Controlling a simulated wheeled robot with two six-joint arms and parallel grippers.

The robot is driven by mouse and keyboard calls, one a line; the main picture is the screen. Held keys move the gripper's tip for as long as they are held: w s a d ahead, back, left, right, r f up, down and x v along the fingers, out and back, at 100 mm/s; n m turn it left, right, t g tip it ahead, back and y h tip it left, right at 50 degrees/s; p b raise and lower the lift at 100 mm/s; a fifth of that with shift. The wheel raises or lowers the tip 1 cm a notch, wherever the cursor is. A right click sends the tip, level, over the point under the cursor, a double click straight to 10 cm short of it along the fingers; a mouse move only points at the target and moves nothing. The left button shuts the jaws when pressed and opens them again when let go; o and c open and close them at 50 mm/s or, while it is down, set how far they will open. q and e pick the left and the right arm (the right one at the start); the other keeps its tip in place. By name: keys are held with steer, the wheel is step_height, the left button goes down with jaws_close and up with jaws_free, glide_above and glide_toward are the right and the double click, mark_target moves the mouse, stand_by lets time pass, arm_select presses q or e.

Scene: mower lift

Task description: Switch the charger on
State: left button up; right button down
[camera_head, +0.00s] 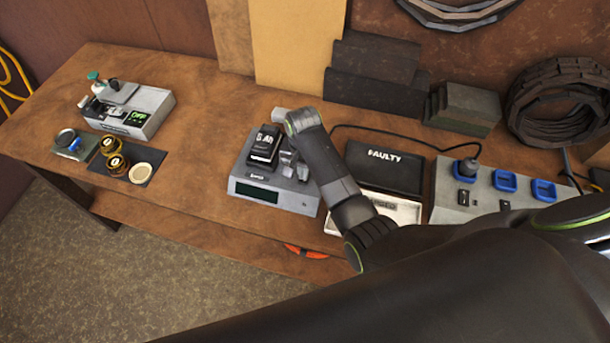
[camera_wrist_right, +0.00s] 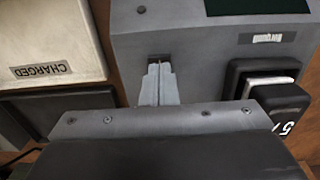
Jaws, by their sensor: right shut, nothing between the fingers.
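The charger (camera_head: 275,194) is a grey box on the bench with a dark display on its front. It also shows upside down in the right wrist view (camera_wrist_right: 185,40). A black battery (camera_head: 264,148) sits in it; its edge shows in the wrist view (camera_wrist_right: 270,85). My right gripper (camera_head: 288,163) is shut and empty, fingertips down at the charger's top beside the battery. In the wrist view its fingertips (camera_wrist_right: 158,84) are over a small recessed part of the charger, mostly hidden by them. I cannot tell the switch's position. My left gripper is not in view.
A black FAULTY tray (camera_head: 386,164) and a white CHARGED tray (camera_head: 400,210) lie right of the charger. A socket strip (camera_head: 450,190) with a plug (camera_head: 467,168) in it stands further right. Another grey device (camera_head: 140,115) stands at left.

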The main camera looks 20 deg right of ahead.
steer(key=shift+f+b, duration=0.35)
steer(key=shift+f, duration=0.45)
step_height(320, 180, up, 3)
steer(key=shift+f+p, duration=0.15)
steer(key=shift+p, duration=1)
steer(key=shift+r, duration=2.2)
